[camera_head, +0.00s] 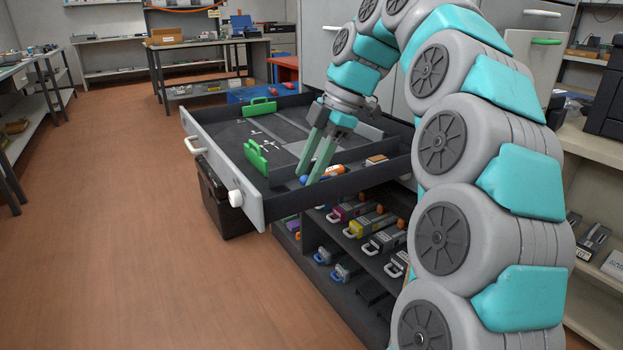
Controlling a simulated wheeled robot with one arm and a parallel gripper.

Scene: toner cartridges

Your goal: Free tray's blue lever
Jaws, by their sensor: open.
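A grey pull-out tray (222,166) stands open, with a white handle and a white knob on its front. A small blue part (303,180), which looks like the blue lever, shows in the narrow compartment along the tray's near side. It is mostly hidden by my fingers. A small orange cylinder (334,170) lies just right of it; I cannot tell whether they touch. My gripper (308,176) is open, its two green-grey fingers pointing down into that compartment at the blue part. I cannot tell whether they touch it.
Two green handles (256,158) stand up inside the tray. A small brown block (376,160) lies right of the cylinder. Shelves with colored cartridges (371,224) are below the tray. My arm covers much of the right side. Open floor (130,220) is at left.

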